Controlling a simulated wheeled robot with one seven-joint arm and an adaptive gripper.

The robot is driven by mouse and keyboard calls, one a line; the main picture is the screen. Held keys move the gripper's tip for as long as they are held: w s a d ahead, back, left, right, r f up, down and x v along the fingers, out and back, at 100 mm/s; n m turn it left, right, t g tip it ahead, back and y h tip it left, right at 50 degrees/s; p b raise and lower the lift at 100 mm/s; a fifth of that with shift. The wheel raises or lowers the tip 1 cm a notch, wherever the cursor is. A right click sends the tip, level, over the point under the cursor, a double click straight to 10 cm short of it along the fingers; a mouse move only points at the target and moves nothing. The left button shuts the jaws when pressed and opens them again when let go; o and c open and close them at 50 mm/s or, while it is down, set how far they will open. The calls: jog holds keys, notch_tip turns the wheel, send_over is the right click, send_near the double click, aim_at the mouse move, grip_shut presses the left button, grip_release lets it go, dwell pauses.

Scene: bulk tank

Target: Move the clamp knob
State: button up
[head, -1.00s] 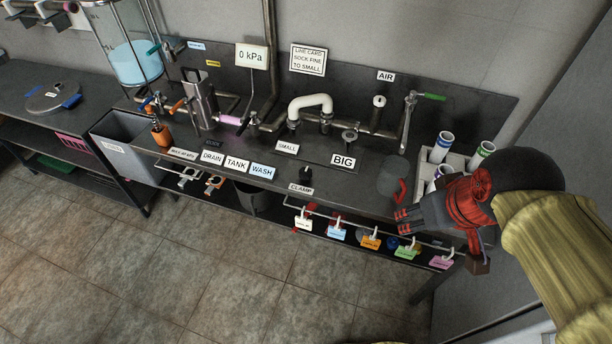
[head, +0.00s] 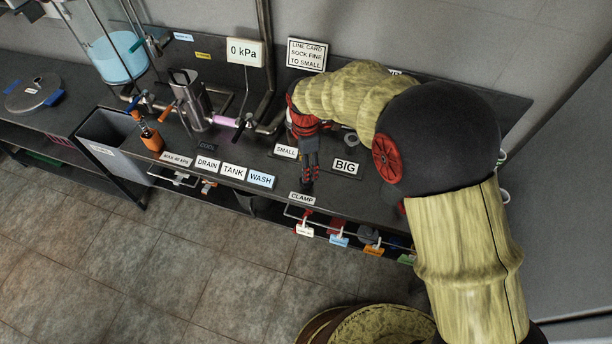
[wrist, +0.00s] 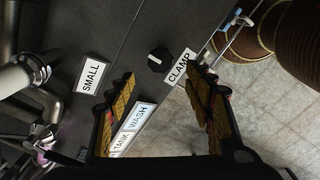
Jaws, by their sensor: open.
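The clamp knob (wrist: 158,59) is a small black knob with a pale mark. In the wrist view it sits on the dark bench top beside the CLAMP label (wrist: 180,66). My gripper (wrist: 158,85) is open and empty, with one finger on each side of the picture and the knob beyond and between the fingertips. In the head view my gripper (head: 309,182) points down just above the CLAMP label (head: 302,199), and it hides the knob there. I cannot tell whether the fingers touch the bench.
The SMALL label (head: 286,152) and BIG label (head: 345,167) lie behind. The WASH label (head: 261,178) is to the left. Coloured tags (head: 338,240) hang from a rail below the bench edge. White pipework (wrist: 14,78) stands nearby in the wrist view.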

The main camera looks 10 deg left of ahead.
notch_tip(320, 180, down, 8)
jog(key=shift+r+b, duration=0.2)
jog(key=shift+b, duration=0.85)
jog(key=shift+c, duration=0.3)
jog(key=c, duration=1.1)
